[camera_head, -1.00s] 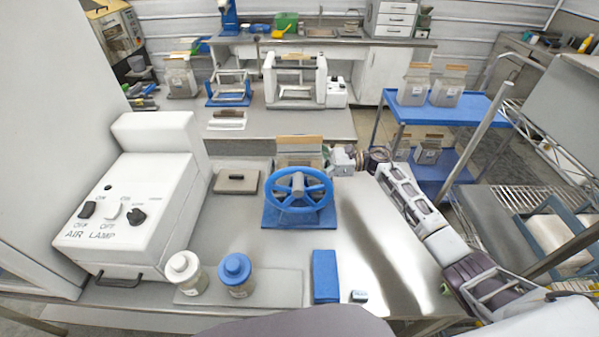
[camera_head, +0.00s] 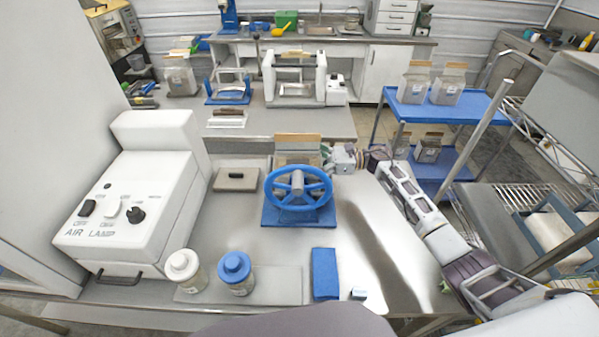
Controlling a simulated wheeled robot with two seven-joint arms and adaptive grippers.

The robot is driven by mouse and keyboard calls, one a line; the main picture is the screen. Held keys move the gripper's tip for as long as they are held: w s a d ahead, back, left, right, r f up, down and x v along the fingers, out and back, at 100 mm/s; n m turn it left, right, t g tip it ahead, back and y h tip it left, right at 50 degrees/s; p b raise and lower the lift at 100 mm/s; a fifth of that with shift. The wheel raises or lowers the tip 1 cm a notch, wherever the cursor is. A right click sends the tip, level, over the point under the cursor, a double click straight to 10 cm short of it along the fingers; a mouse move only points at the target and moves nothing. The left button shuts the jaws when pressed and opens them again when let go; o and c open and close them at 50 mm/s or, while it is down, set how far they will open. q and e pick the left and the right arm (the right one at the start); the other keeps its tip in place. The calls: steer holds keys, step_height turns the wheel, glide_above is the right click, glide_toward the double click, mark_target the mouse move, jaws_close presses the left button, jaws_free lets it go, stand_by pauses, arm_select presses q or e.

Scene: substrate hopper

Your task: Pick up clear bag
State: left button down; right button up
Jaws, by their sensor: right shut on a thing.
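A clear bag (camera_head: 297,149) with a brown top band stands on the steel table behind the blue handwheel (camera_head: 298,186). The wheel hides most of its lower part. My right arm comes in from the right, and my right gripper (camera_head: 329,157) is shut on the bag's right side. Its fingertips are small and partly hidden in this view. My left gripper is not in view. Other similar bags stand on the blue cart, such as one on its top shelf (camera_head: 417,84).
A white air lamp box (camera_head: 135,205) fills the left of the table. A white-capped jar (camera_head: 186,271), a blue-capped jar (camera_head: 236,273) and a blue block (camera_head: 325,273) stand at the front. A flat grey plate (camera_head: 236,181) lies left of the wheel. The blue cart (camera_head: 470,107) is at right.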

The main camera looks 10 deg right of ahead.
steer(key=shift+c, duration=1.1)
steer(key=shift+r, duration=0.2)
steer(key=shift+c, duration=0.2)
steer(key=shift+r, duration=0.1)
